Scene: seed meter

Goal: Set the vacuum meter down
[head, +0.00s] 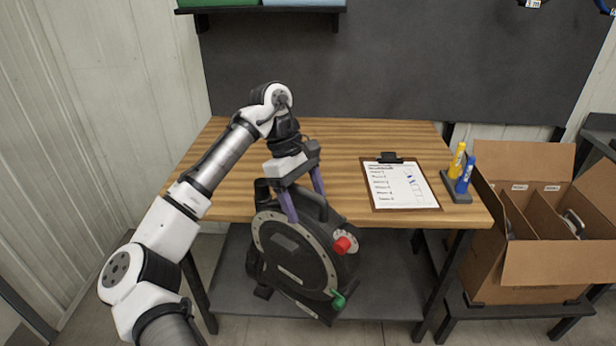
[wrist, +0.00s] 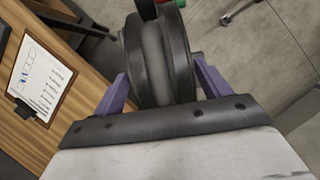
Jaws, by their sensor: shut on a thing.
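The vacuum meter (head: 292,257) is a black round housing with a grey ring of bolts, a red knob (head: 342,245) and a green knob (head: 338,301). My gripper (head: 304,203) is shut on its top handle, with one purple finger on each side. In the head view the meter hangs at the front edge of the wooden table (head: 357,140), tilted, overlapping the edge. In the wrist view the black handle (wrist: 153,55) lies between the purple fingers. Whether the meter touches the table cannot be told.
A clipboard (head: 402,186) with a sheet lies on the table's right part. Yellow and blue markers (head: 465,172) stand in a holder at the right edge. Divided cardboard boxes (head: 540,240) stand to the right. A lower shelf (head: 385,285) is under the table. The tabletop's back left is clear.

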